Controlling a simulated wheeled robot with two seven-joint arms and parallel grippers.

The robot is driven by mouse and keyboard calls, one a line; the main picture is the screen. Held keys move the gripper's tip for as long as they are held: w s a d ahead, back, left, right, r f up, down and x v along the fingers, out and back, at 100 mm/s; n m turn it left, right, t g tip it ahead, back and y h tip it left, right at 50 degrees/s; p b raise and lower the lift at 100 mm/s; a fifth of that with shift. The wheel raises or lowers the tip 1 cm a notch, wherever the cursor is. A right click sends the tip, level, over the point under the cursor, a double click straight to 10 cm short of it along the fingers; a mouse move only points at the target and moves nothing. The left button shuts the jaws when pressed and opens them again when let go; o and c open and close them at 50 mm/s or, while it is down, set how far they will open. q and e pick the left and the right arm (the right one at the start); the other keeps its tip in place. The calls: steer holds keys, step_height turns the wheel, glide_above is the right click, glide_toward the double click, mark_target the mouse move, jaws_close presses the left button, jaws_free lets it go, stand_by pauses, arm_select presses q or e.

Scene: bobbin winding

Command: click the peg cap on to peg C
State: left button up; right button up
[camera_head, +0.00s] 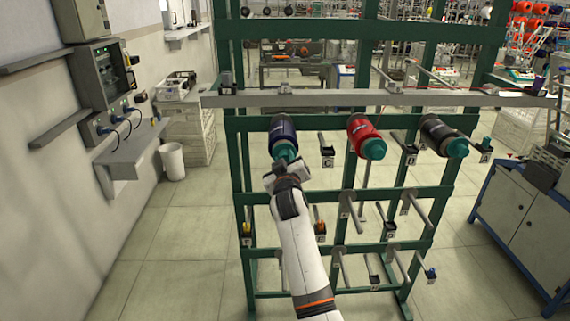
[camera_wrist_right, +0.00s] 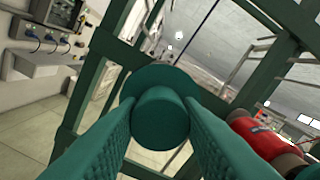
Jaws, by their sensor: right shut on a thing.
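The navy bobbin (camera_head: 284,131) sits on the upper row of the green rack, just left of the tag marked C (camera_head: 328,162). The peg under it is hidden. My right gripper (camera_head: 285,161) is at the near end of this bobbin. In the right wrist view my gripper (camera_wrist_right: 160,128) is shut on the teal peg cap (camera_wrist_right: 160,118), a round flange with a stubby knob between the two ribbed fingers. The cap hides what lies behind it, so I cannot tell whether it is seated on the peg. My left gripper is out of view.
A red bobbin (camera_head: 362,132) with a teal end and a black bobbin (camera_head: 440,133) with a teal end stand to the right. A grey beam (camera_head: 380,98) crosses above. Bare pegs stick out below.

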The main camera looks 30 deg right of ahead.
steer(key=shift+w+d, duration=0.35)
steer(key=shift+w, duration=0.2)
stand_by(0.4)
steer(key=o, duration=1.2)
